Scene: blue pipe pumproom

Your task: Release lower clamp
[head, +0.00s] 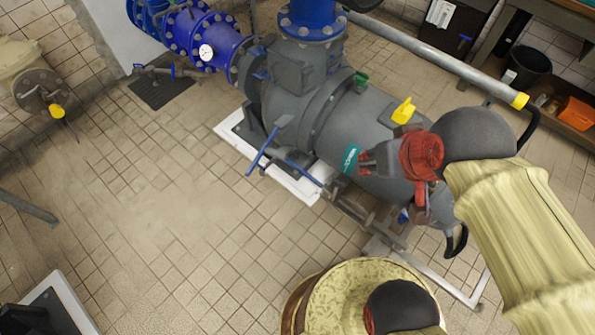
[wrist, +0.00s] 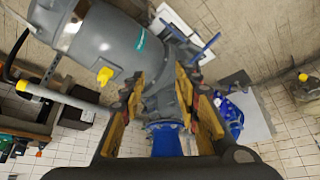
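A large grey pump (head: 345,115) lies on a white-edged base, with a teal label (head: 349,158) on its body. I cannot tell for sure which part is the lower clamp. My gripper (head: 366,160) shows in front of the pump body, near the label. In the wrist view its two yellow-and-black fingers (wrist: 166,92) stand apart with nothing held between them. Whether it touches the pump is unclear.
Blue flanged pipework (head: 205,38) runs behind. A grey pipe with a yellow end (head: 450,62) crosses at the right. The tiled floor (head: 150,200) at left is clear.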

